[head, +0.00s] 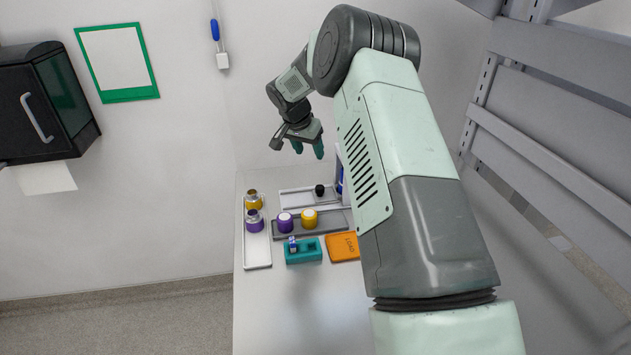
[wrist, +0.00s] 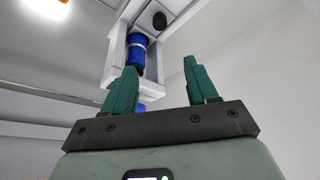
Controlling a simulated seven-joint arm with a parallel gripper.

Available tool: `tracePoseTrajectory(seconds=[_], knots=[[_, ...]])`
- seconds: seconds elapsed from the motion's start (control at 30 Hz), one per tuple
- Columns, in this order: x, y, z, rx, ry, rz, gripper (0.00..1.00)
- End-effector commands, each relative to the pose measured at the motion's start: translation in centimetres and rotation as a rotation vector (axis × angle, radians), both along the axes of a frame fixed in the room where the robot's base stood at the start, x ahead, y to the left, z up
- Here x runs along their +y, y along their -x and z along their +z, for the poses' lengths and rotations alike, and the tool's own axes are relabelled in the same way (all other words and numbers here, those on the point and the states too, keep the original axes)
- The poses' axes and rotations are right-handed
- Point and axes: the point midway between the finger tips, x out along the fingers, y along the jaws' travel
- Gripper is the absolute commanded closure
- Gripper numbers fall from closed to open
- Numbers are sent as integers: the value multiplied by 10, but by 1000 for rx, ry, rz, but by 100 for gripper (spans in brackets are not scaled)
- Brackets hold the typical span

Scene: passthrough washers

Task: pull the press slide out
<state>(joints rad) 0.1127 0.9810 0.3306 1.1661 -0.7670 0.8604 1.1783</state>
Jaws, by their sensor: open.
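The press shows in the wrist view as a white frame (wrist: 118,55) around a blue cylinder (wrist: 137,52). A pale slide with a black knob (wrist: 159,20) lies beside it at the top of that view. In the head view the black knob (head: 319,190) stands at the right part of a white slide plate (head: 295,199), and the press is mostly hidden behind my arm. My gripper (head: 308,150) is open and empty above the back of the table, apart from the knob. Its two teal fingers also show in the wrist view (wrist: 160,68).
A grey tray (head: 335,222) holds a purple and a yellow jar. A white tray (head: 257,252) at left holds another yellow and purple piece. A teal block (head: 303,254) and an orange pad (head: 342,247) lie in front. The table's front is clear; shelving (head: 560,130) stands right.

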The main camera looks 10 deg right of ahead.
Motion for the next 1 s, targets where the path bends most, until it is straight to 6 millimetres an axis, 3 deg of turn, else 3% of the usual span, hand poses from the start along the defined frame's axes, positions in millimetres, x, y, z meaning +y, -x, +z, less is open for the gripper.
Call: tracePoseTrajectory(seconds=[0.03, 0.2, 0.47, 0.8, 1.0], knots=[[-3, -6, -24, 2, -11, -31, 42], [-10, -15, -62, -7, -28, -96, 42], [-17, -22, -90, -7, -31, -110, 42], [-34, -39, -148, -8, -32, -110, 42], [-38, -45, -163, -8, -30, -107, 42]])
